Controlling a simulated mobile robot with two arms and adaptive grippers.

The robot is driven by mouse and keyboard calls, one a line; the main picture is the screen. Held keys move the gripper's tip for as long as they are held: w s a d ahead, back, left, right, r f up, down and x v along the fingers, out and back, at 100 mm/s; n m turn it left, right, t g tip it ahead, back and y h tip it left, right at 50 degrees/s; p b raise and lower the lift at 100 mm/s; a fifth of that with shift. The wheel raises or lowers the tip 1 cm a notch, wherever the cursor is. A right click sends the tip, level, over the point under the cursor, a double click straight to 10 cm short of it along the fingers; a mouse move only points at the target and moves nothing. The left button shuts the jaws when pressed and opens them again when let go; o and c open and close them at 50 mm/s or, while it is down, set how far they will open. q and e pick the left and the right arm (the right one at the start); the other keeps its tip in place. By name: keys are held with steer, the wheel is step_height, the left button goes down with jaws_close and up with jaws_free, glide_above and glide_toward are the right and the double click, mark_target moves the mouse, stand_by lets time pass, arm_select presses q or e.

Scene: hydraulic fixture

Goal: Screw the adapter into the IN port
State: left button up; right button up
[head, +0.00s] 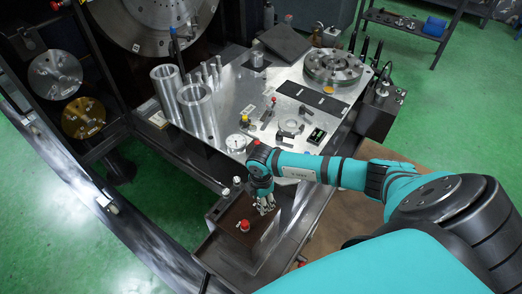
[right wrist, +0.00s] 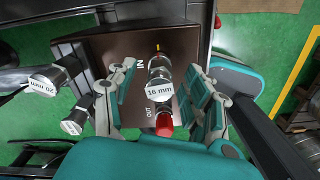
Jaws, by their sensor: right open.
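The adapter (right wrist: 159,75), a metal fitting with a white "16 mm" label, stands at the IN marking of the brown fixture block (right wrist: 110,48). How far it sits in the port cannot be told. My right gripper (right wrist: 163,100) is open, with its fingers on either side of the adapter and gaps showing. A red-capped fitting (right wrist: 164,124) is by the OUT marking. In the head view my right gripper (head: 265,208) is low over the block (head: 232,247), beside the red cap (head: 244,225), and hides the adapter. My left gripper is not in view.
A fitting labelled "20 mm" (right wrist: 45,83) and another white-labelled one (right wrist: 72,126) stand left of the block. A metal table (head: 235,85) behind holds cylinders, a round flange (head: 333,67) and small parts.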

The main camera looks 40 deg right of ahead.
step_height(320, 180, up, 11)
steer(key=shift+r, duration=0.2)
